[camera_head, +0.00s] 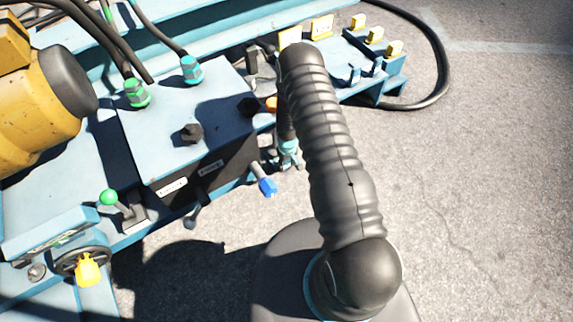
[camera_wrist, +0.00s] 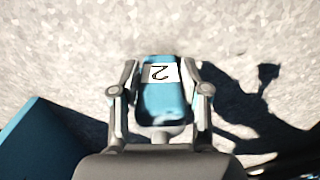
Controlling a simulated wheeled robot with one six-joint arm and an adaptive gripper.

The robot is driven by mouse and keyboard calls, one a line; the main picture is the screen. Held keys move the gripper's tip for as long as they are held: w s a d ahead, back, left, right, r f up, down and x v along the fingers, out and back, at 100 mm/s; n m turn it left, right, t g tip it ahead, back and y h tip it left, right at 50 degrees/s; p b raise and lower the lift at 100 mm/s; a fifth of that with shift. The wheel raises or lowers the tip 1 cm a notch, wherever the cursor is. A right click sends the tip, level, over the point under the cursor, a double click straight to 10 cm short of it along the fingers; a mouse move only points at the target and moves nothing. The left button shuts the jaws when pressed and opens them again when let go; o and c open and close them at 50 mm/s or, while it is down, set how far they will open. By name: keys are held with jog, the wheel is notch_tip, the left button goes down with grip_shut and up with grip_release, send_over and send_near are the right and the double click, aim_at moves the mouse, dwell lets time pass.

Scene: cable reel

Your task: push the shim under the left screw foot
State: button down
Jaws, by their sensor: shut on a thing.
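My gripper (camera_wrist: 160,88) is shut on a blue block (camera_wrist: 161,106) in the wrist view, one finger against each side. The block has a white label with a 2, upside down in the picture, and looks like the shim. Pale ground shows around it. In the head view my ribbed dark arm covers most of the gripper and I cannot make out the block. I cannot pick out the left screw foot in either view.
The blue machine (camera_head: 180,110) fills the left of the head view, with a green-knobbed lever (camera_head: 108,197) and handwheel (camera_head: 83,262). A blue rack (camera_head: 393,85) with yellow pieces is at upper right, beside a black cable (camera_head: 445,70). Open ground (camera_head: 480,190) lies right. A blue surface (camera_wrist: 40,145) is at lower left in the wrist view.

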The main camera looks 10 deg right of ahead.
jog(key=shift+w+f+b, duration=0.1)
jog(key=shift+w+b, duration=0.2)
jog(key=shift+w, duration=0.2)
jog(key=shift+w+a+r, duration=0.2)
jog(key=shift+w+r, duration=0.05)
jog(key=shift+w, duration=0.2)
jog(key=shift+c, duration=2.4)
grip_release()
jog(key=shift+w, duration=0.1)
jog(key=r, duration=0.7)
jog(key=shift+s+r, duration=0.15)
jog(key=shift+s, duration=0.1)
jog(key=shift+s+d+r, duration=0.1)
jog(key=shift+s+r, duration=0.1)
jog(key=shift+r, duration=0.1)
jog(key=shift+s+d, duration=0.1)
jog(key=shift+s, duration=0.05)
jog(key=shift+s+f, duration=0.1)
jog(key=shift+s, duration=0.1)
